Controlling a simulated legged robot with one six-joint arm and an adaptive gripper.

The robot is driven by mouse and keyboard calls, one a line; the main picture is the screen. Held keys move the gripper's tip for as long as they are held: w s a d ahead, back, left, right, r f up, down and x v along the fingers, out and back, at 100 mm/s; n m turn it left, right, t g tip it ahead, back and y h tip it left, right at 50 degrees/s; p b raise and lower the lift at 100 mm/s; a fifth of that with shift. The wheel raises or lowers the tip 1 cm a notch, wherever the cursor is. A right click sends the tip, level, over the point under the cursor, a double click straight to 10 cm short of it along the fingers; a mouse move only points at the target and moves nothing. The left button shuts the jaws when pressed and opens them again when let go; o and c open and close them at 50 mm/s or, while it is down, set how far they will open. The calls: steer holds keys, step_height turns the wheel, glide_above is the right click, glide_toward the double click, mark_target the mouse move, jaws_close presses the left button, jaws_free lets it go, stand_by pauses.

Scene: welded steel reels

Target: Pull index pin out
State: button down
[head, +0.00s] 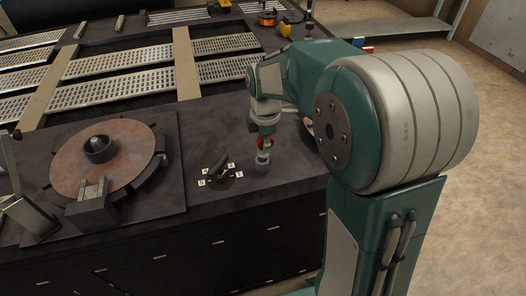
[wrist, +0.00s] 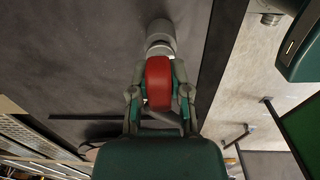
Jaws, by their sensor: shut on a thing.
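The index pin shows in the wrist view as a red knob (wrist: 159,85) above a grey metal cylinder (wrist: 160,40) on the dark bench top. My gripper (wrist: 159,76) has one finger on each side of the red knob and is shut on it. In the head view my gripper (head: 264,144) points down over the pin (head: 263,158), near the bench's front edge. The fingers hide part of the knob there. I cannot tell how far the pin sits in its holder.
A rusty round plate (head: 104,156) with a dark hub stands on the left of the bench. A small black lever (head: 220,167) with white number tags is just left of my gripper. Perforated metal strips (head: 110,69) lie behind. Bare bench top lies between plate and lever.

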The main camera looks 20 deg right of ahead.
steer(key=shift+d+r, duration=0.2)
steer(key=shift+r, duration=1.6)
steer(key=shift+d+r, duration=0.25)
steer(key=shift+r, duration=1.55)
steer(key=shift+d+r, duration=0.2)
steer(key=shift+r, duration=1.6)
